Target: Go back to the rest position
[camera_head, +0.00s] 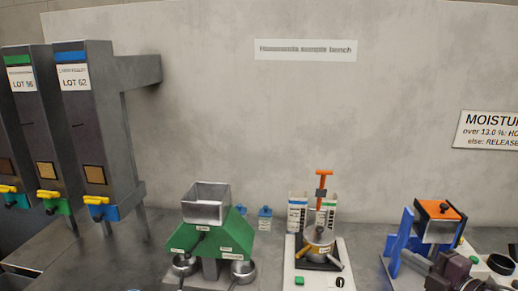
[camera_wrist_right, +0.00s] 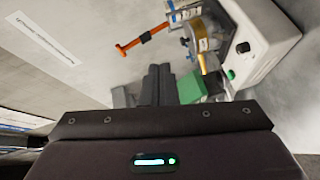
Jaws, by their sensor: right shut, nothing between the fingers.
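My right gripper (camera_head: 458,272) shows at the lower right of the head view, dark, in front of the blue stand with the orange-topped box (camera_head: 440,210). In the right wrist view its two dark fingers (camera_wrist_right: 157,84) are together with nothing between them. Green pieces show beside and behind the fingers there. The device with the orange T-handle (camera_wrist_right: 145,42) and white base (camera_wrist_right: 265,40) lies beyond them. I do not see my left gripper.
Hoppers with yellow levers (camera_head: 98,200) stand at the left. A green divider with a metal hopper (camera_head: 206,205) and cups is at centre left. The orange-handled device (camera_head: 320,237) stands on a white base at centre right. A wall backs the bench.

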